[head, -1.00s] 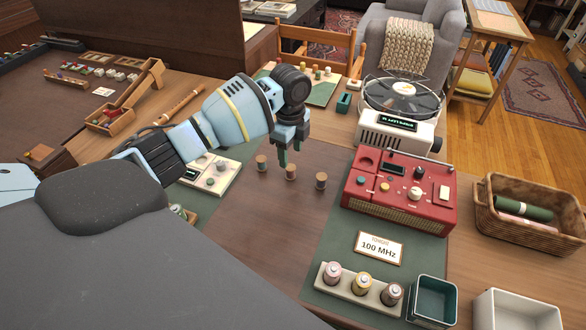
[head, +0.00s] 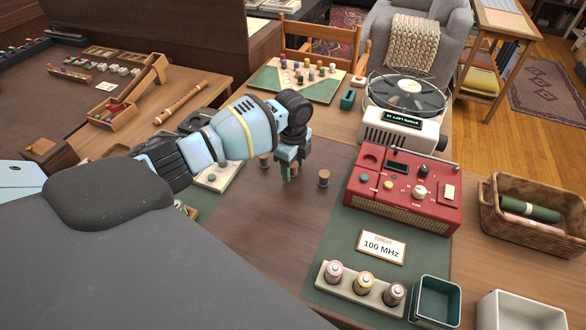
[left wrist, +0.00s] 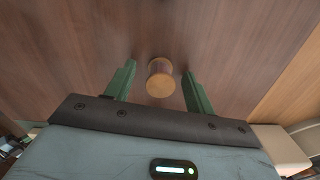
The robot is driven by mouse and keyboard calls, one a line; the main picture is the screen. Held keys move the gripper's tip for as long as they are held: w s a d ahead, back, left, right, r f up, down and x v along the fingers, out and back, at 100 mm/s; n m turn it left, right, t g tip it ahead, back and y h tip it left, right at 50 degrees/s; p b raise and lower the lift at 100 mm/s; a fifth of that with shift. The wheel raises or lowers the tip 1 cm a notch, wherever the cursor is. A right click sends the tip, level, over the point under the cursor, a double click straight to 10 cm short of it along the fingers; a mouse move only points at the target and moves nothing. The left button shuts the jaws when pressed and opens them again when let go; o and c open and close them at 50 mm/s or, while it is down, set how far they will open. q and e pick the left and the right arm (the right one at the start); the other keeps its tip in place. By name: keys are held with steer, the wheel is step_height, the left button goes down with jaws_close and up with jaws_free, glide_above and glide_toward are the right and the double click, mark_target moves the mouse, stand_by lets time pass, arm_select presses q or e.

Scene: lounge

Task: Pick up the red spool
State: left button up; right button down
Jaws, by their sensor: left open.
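Three small spools with wooden tops stand in a row on the brown table. The right one (head: 324,178) is clear in the head view; the left one (head: 264,160) is partly covered by my gripper. The middle one is mostly hidden behind the fingers. Their thread colours are too dark and small to tell which is red. My left gripper (head: 287,168) is open and points down at the middle spool. In the left wrist view one spool (left wrist: 160,78), with a pale wooden top and brownish-red side, stands between the two green fingers, apart from both. My right gripper is not in view.
A red radio (head: 402,190) stands right of the spools on a green mat. A white device (head: 216,175) with knobs lies to their left. A white record player (head: 403,110) is behind. The table in front of the spools is clear.

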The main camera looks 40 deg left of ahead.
arm_select(q)
steer(key=c, duration=1)
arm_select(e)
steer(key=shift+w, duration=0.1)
arm_select(q)
steer(key=shift+r, duration=0.15)
steer(key=shift+r, duration=0.55)
step_height(320, 180, up, 2)
steer(key=shift+r, duration=0.25)
steer(key=s+d, duration=0.2)
steer(key=d, duration=0.2)
steer(key=s+d+p, duration=0.1)
steer(key=s+d, duration=0.2)
steer(key=d, duration=0.1)
steer(key=s+d+r, duration=0.1)
steer(key=s+d, duration=0.2)
steer(key=d, duration=0.1)
steer(key=shift+s+p, duration=0.1)
steer(key=shift+p, duration=0.25)
steer(key=shift+s+d, duration=0.4)
steer(key=shift+d, duration=0.2)
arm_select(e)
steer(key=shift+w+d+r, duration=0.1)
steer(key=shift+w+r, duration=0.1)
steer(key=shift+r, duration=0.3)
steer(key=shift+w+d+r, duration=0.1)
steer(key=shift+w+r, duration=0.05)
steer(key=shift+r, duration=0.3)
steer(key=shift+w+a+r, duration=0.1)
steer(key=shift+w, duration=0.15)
